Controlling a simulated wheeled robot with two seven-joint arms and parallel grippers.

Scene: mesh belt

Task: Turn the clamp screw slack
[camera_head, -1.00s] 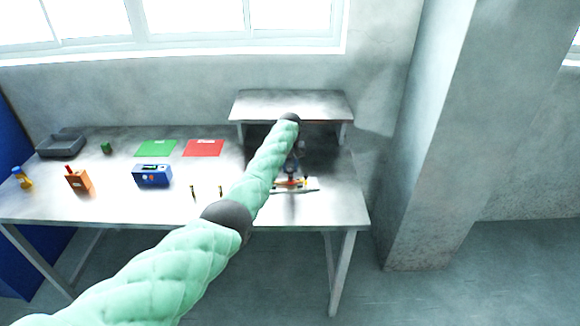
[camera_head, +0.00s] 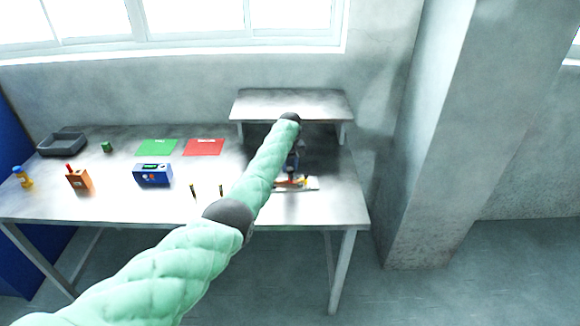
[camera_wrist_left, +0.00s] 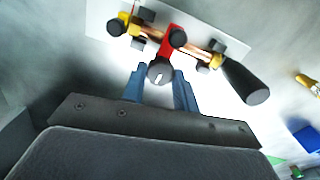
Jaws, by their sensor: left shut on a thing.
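The clamp screw (camera_wrist_left: 160,71) is a round dark knob with a pale mark across its face. It sits at the near end of a red clamp (camera_wrist_left: 174,42) that crosses a copper-coloured bar on a white plate (camera_wrist_left: 232,48). The blue fingers of my left gripper (camera_wrist_left: 160,82) stand on either side of the knob and are shut on it. In the head view, the plate (camera_head: 311,184) lies on the right part of the table, and my green left arm hides much of the gripper. My right gripper is in neither view.
A black handle (camera_wrist_left: 245,82) sticks out right of the clamp. A raised shelf (camera_head: 292,104) stands behind the fixture. To the left are a blue box (camera_head: 152,174), an orange block (camera_head: 79,180), green (camera_head: 157,147) and red (camera_head: 204,147) mats, and a grey tray (camera_head: 62,144).

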